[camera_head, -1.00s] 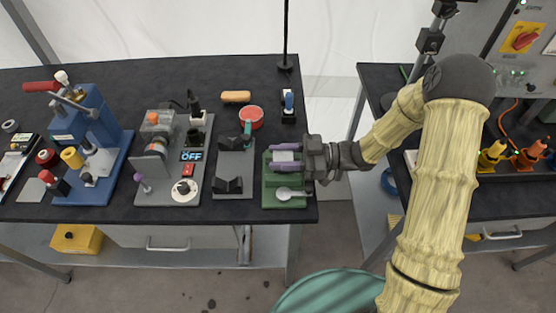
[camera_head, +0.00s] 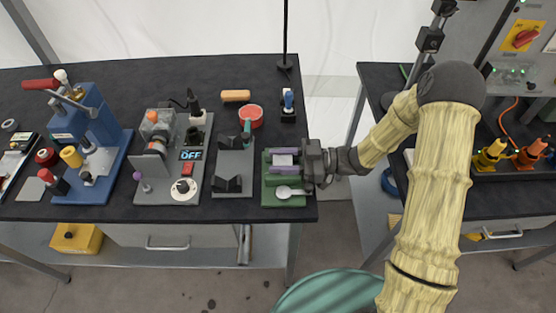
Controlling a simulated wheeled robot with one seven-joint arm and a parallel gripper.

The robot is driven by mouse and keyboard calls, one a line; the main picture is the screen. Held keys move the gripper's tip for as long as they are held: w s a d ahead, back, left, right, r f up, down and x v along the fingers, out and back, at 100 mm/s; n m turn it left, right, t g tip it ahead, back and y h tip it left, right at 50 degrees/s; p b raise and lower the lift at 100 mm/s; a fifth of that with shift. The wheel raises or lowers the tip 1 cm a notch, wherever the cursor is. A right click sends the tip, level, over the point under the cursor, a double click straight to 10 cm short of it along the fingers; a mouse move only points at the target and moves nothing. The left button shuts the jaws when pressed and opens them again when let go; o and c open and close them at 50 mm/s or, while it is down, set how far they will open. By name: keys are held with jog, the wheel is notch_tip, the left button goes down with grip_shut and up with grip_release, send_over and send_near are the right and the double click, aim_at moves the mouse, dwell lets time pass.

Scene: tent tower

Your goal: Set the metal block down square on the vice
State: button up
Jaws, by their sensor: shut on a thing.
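The metal block (camera_head: 283,160) is a small light-grey block between the purple fingers of my gripper (camera_head: 283,160). The gripper reaches in from the right and is shut on the block. The green vice (camera_head: 284,201) lies under and in front of the gripper near the table's right edge. The block is over the rear part of the vice. I cannot tell from this height whether it touches the vice. A silver handle (camera_head: 285,191) shows on the front part of the vice.
A grey fixture with black V-shaped blocks (camera_head: 233,166) stands just left of the vice. A red round tin (camera_head: 251,115) and a small stand with a blue-topped item (camera_head: 288,106) are behind. The table's right edge is close to the vice.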

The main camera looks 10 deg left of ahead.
jog(key=o, duration=1)
jog(key=shift+s+d+f+h, duration=0.1)
jog(key=shift+f+h, duration=0.05)
jog(key=shift+f, duration=0.25)
jog(key=shift+s+d+f+h, duration=0.1)
jog(key=shift+f+h, duration=0.05)
jog(key=shift+f, duration=0.2)
jog(key=shift+o, duration=0.2)
jog(key=shift+r, duration=0.25)
jog(key=shift+o, duration=0.4)
jog(key=v, duration=1.2)
jog(key=shift+w+r+b, duration=0.25)
jog(key=shift+r+b, duration=0.1)
jog(key=shift+r, duration=0.05)
jog(key=shift+a, duration=0.15)
jog(key=shift+a, duration=0.1)
jog(key=shift+w, duration=0.2)
